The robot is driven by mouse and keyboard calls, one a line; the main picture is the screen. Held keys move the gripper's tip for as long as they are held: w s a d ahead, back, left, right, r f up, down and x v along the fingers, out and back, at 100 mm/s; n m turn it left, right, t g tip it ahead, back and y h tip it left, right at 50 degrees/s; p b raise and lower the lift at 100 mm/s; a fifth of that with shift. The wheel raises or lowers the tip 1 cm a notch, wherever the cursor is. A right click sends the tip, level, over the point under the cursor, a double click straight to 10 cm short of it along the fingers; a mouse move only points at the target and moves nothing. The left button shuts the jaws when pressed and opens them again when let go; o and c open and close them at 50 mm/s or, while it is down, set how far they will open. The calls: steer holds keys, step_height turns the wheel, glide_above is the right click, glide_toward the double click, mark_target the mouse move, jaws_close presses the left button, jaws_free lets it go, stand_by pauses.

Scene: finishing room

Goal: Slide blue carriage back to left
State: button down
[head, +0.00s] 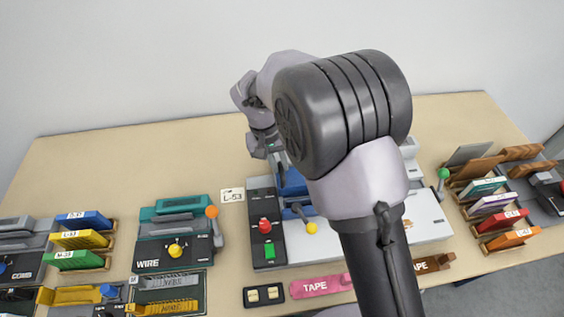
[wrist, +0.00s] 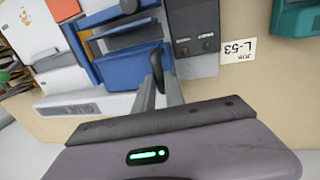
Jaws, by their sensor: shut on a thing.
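The blue carriage (head: 294,182) sits on the grey-white machine in the middle of the bench, partly hidden behind my arm in the head view. In the wrist view the blue carriage (wrist: 130,68) fills the upper middle, with a dark upright handle (wrist: 157,64) at its edge. My gripper (wrist: 161,84) is shut on this handle, its two fingers close together around it. In the head view my gripper (head: 279,162) is at the carriage's far left part, and the grip itself is too small to see clearly.
A dark panel (head: 262,215) with red and green buttons borders the machine's left end. A yellow-knobbed lever (head: 311,228) stands at its front. A job card (head: 232,195) lies left. A teal wire unit (head: 170,235) stands further left, a rack of boards (head: 490,190) right. The bench behind is clear.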

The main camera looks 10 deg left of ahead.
steer(key=c, duration=1.8)
jaws_free()
steer(key=shift+a, duration=0.15)
steer(key=o, duration=0.4)
steer(key=shift+s+a, duration=0.15)
steer(key=shift+a, duration=0.05)
steer(key=shift+d, duration=0.15)
steer(key=shift+r, duration=0.2)
steer(key=a+r+p, duration=0.1)
steer(key=r+p, duration=0.1)
steer(key=r, duration=0.6)
steer(key=s+a+r+p, duration=0.1)
steer(key=a+r+p, duration=0.1)
steer(key=r, duration=0.6)
steer(key=shift+r+p, duration=0.35)
steer(key=shift+p, duration=0.25)
steer(key=shift+s, duration=0.1)
